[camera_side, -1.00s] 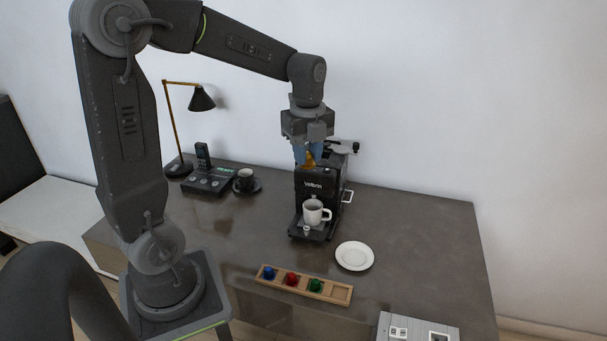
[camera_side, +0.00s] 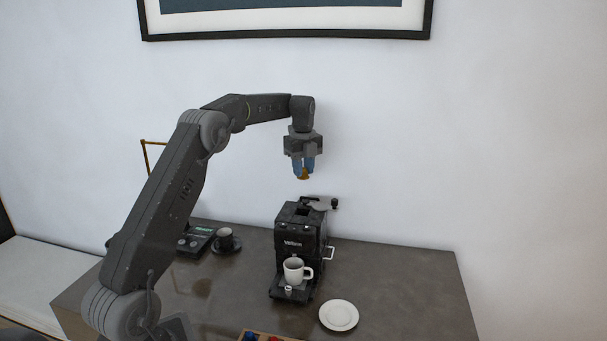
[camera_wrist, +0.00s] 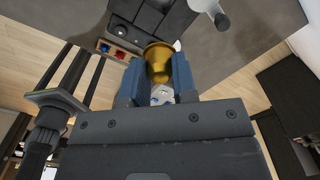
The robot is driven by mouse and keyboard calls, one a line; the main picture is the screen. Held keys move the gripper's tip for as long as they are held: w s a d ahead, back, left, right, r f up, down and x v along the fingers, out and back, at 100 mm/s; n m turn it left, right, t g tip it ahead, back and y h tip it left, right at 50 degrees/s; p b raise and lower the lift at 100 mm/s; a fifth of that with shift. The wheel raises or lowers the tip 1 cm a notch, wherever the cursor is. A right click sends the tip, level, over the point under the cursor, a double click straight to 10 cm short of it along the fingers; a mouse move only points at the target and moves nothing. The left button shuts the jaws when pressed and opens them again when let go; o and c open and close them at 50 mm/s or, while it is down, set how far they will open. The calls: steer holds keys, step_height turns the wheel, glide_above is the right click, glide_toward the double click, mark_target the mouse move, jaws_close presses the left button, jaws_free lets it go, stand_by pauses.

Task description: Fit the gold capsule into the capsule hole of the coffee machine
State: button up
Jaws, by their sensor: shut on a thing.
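My gripper (camera_side: 304,170) is shut on the gold capsule (camera_side: 303,177), holding it in the air well above the coffee machine (camera_side: 298,240). In the wrist view the gold capsule (camera_wrist: 158,60) sits between the two blue fingers (camera_wrist: 158,85), its wide rim away from the palm. The machine is black, with its lid (camera_side: 321,203) swung open to the right. A dark opening (camera_side: 303,210) shows on its top; its inside cannot be made out. The capsule is apart from the machine, with a clear gap below it.
A white mug (camera_side: 294,270) stands on the machine's drip tray. A white saucer (camera_side: 339,315) lies to its right. A dark cup (camera_side: 225,238) and a phone base (camera_side: 194,241) are at left. A wooden capsule rack (camera_wrist: 120,51) holds blue and red capsules. Air around my gripper is free.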

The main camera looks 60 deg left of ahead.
steer(key=a, duration=0.2)
glide_toward(301, 210)
steer(key=shift+s+d+r, duration=0.25)
steer(key=shift+d, duration=0.25)
steer(key=shift+s+d+r, duration=0.2)
steer(key=shift+d+r, duration=0.05)
steer(key=shift+d, duration=0.25)
steer(key=shift+f, duration=4.6)
steer(key=shift+s+f, duration=0.1)
steer(key=o, duration=1)
steer(key=r, duration=1.3)
steer(key=shift+w+r, duration=0.2)
steer(key=shift+r, duration=0.15)
steer(key=shift+d+r, duration=0.1)
steer(key=shift+r, duration=0.6)
